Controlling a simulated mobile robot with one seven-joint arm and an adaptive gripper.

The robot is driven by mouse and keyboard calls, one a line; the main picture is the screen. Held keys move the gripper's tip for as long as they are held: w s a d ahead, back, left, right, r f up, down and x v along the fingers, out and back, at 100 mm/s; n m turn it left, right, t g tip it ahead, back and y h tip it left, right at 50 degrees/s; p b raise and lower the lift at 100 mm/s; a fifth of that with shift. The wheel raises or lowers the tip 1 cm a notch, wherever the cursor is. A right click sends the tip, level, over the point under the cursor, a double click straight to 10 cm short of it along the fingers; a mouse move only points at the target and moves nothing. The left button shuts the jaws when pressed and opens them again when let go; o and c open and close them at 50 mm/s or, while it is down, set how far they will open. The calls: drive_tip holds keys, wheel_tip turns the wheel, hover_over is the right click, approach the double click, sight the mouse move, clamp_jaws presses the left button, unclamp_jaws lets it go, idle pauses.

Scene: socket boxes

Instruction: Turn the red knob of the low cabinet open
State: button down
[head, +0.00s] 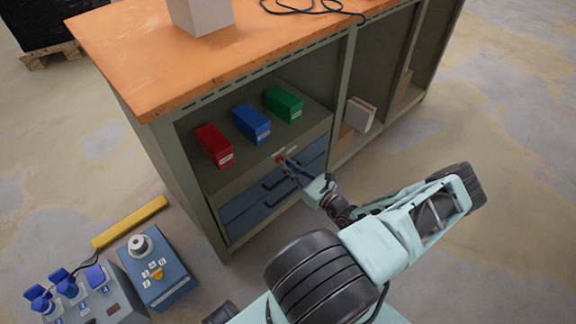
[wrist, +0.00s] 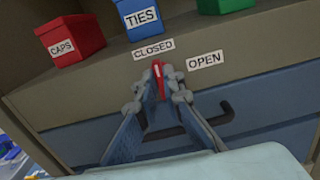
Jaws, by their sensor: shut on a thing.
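The red knob (wrist: 157,80) sits on the front rail of the low cabinet (wrist: 75,94), above the blue drawers. In the wrist view it stands nearly upright, pointing toward the CLOSED label (wrist: 153,49). The OPEN label (wrist: 205,59) is to its right. My gripper (wrist: 157,88) is shut on the knob, one finger on each side of it. In the head view the knob (head: 280,158) shows as a small red spot at the tip of my gripper (head: 284,163). The fingers hide part of the knob.
Red (head: 214,145), blue (head: 252,123) and green (head: 284,103) boxes stand on the shelf above the knob. Dark drawer handles (head: 275,181) stick out below. A blue control box (head: 155,270) and a socket box (head: 90,300) are at the lower left. Floor right of the cabinet is clear.

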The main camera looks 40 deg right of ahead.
drive_tip(key=shift+w+d+f+m+b, duration=0.15)
drive_tip(key=shift+m+b, duration=0.25)
drive_tip(key=shift+m, duration=3.9)
drive_tip(key=shift+s+d+f+m+b, duration=0.1)
drive_tip(key=shift+m+b, duration=0.3)
drive_tip(key=shift+m, duration=4.2)
drive_tip(key=c, duration=2.1)
unclamp_jaws()
drive_tip(key=s, duration=0.8)
drive_tip(key=s+d, duration=0.1)
drive_tip(key=s, duration=0.3)
